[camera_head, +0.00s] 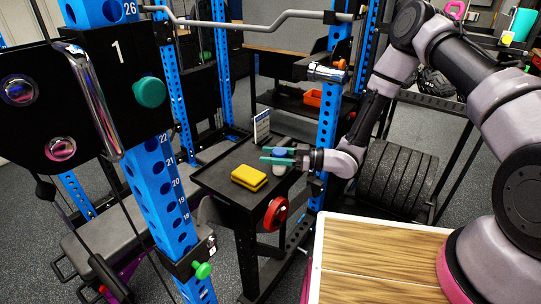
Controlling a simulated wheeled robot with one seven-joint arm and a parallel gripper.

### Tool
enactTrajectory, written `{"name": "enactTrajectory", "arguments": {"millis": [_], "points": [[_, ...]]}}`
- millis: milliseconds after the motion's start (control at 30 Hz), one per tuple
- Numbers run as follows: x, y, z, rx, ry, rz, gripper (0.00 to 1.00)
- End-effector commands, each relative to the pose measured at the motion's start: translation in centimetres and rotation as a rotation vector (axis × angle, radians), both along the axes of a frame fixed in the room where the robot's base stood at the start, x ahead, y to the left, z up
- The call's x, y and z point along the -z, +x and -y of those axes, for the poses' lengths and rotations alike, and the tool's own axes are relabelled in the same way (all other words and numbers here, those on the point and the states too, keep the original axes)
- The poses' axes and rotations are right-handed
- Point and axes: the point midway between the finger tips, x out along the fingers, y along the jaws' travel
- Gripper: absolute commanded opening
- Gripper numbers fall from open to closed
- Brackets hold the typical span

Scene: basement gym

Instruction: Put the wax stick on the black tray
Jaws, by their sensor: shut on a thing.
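My gripper (272,157) reaches in from the right, its teal fingers over the black tray-like top of a stand (215,175). It is shut on a small blue-topped piece (280,153), seemingly the wax stick, with a pale grey part (279,168) showing just below the fingers. The fingers hide part of this piece, and I cannot tell whether it touches the black top. A yellow block (249,178) lies on the black top, left of and nearer than my gripper.
A small upright card (262,127) stands behind my gripper on the black top. A blue rack post (325,130) rises close to the right of the stand. A red round piece (275,214) is at the stand's front corner. A wooden-topped surface (375,262) lies at front right.

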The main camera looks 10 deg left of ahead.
Motion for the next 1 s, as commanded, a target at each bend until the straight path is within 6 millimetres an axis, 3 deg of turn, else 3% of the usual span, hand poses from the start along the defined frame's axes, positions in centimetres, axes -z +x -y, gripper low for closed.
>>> {"name": "enactTrajectory", "arguments": {"millis": [267,300,333,733,1000], "points": [[0.2,0.0,0.0,0.000,0.001,-0.001,0.00],[0.3,0.0,0.0,0.000,0.001,-0.001,0.57],[0.2,0.0,0.0,0.000,0.001,0.000,0.66],[-0.2,0.1,0.2,0.001,0.000,0.001,0.66],[-0.1,0.6,5.3,0.006,0.000,-0.003,0.66]]}}
